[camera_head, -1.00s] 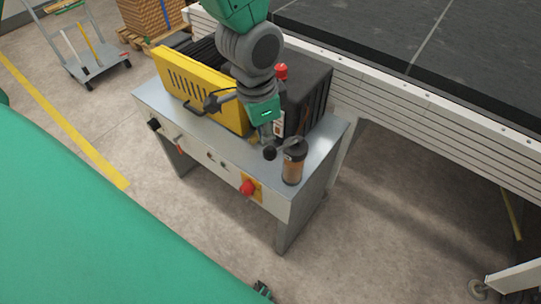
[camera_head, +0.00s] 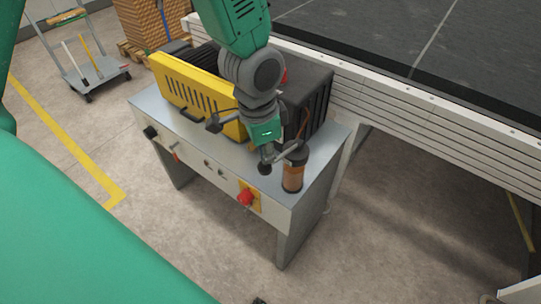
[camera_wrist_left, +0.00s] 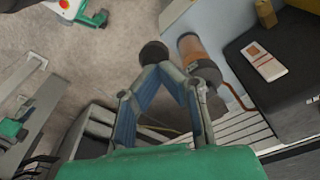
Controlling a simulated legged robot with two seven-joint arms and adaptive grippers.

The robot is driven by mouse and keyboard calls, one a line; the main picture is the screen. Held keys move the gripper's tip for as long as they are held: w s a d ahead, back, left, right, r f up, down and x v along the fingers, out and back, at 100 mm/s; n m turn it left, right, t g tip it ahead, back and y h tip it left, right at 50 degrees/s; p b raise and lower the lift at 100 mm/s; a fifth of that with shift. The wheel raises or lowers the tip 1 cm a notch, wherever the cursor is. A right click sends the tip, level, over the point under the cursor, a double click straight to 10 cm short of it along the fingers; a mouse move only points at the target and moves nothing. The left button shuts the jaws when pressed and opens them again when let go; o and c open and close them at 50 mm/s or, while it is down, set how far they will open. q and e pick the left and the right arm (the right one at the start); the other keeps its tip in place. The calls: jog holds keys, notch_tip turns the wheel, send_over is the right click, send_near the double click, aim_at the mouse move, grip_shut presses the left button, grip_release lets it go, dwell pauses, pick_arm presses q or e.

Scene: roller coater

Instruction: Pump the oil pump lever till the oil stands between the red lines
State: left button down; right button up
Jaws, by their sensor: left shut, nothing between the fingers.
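The oil pump has a clear cylinder (camera_head: 292,178) with orange-brown oil and a dark cap, at the right front corner of the metal table. Its lever ends in a black ball knob (camera_head: 264,169), left of the cylinder. My left gripper (camera_head: 268,150) points down just above the lever, with its fingertips hard to make out there. In the left wrist view my left gripper (camera_wrist_left: 163,68) is shut with nothing in it, its tips close to the knob (camera_wrist_left: 154,53) and beside the cylinder (camera_wrist_left: 192,46). I cannot tell whether it touches the lever. The red lines cannot be made out.
The metal table (camera_head: 190,130) carries a yellow guard (camera_head: 195,90) and a black motor housing (camera_head: 310,100) close behind my left gripper. A red knob (camera_head: 245,197) sits on its front panel. The conveyor (camera_head: 440,125) stands behind at the right. Open floor lies in front.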

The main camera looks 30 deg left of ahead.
pick_arm(q)
notch_tip(320, 180, down, 2)
jog(key=shift+f+b, duration=0.25)
jog(key=shift+b, duration=0.2)
jog(key=shift+a+f, duration=0.1)
jog(key=shift+f, duration=0.1)
jog(key=shift+a, duration=0.2)
jog(key=shift+s+a+r+p, duration=0.3)
jog(key=shift+s+a+p, duration=0.15)
jog(key=shift+s, duration=0.2)
jog(key=shift+s+a+r+p, duration=0.25)
jog(key=shift+s+a+p, duration=0.15)
jog(key=shift+s, duration=0.2)
